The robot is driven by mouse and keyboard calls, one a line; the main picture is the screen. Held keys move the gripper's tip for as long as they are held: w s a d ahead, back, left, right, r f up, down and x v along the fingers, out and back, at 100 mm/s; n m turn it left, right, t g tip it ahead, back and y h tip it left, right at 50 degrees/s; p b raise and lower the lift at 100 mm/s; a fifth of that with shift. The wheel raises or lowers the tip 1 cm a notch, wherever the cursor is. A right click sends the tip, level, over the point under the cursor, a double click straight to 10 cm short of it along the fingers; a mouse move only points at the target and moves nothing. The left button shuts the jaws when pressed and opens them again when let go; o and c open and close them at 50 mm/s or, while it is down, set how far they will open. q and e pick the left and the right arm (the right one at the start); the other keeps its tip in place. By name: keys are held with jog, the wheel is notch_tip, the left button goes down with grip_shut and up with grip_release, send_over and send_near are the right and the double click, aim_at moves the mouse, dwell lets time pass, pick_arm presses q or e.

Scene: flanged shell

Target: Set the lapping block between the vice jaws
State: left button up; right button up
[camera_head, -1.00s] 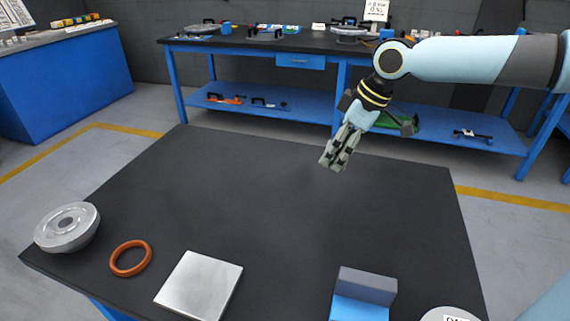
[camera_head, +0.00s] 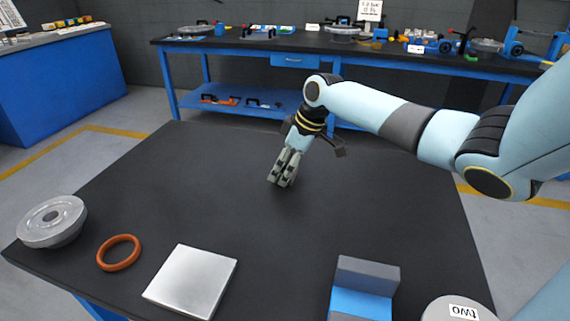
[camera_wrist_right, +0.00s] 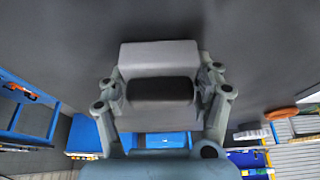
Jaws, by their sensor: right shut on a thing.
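My right gripper (camera_head: 283,182) hangs over the middle of the dark table, fingers pointing down and close together. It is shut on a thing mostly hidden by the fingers. In the right wrist view a pale grey block-like shape (camera_wrist_right: 160,55) shows at the fingers; I take it for the lapping block, though finger and block are hard to tell apart. A blue and grey fixture (camera_head: 366,285), probably the vice, stands at the table's front right, partly cut off by the frame. The held thing is well apart from it. My left gripper is out of view.
On the table (camera_head: 200,165) are a silver flanged part (camera_head: 52,222), an orange ring (camera_head: 119,253), a square metal plate (camera_head: 192,281) and a round labelled piece (camera_head: 458,309). The table's middle is clear. A blue workbench (camera_head: 292,60) stands behind.

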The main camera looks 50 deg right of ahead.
jog(key=o, duration=1.4)
jog(key=shift+c, duration=0.2)
